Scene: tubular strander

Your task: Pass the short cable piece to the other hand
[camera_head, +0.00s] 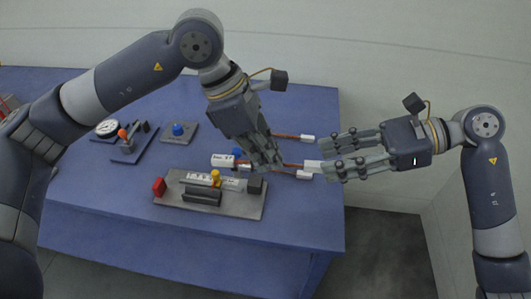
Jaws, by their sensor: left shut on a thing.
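A short copper-coloured cable piece (291,165) with white ends runs sideways at my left gripper (270,167). The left gripper points down and is shut on this cable piece, hiding its middle part. The white right end (313,166) reaches the fingertips of my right gripper (325,156). The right gripper points left with its two fingers spread apart. The cable end overlaps its lower finger in the picture; I cannot tell whether they touch.
Another copper-coloured cable (286,136) with a white end lies behind on the blue table (110,205). A grey fixture plate (232,208) with a red block and yellow knob is in front. A dial gauge (107,128) and blue knob (178,130) stand at left.

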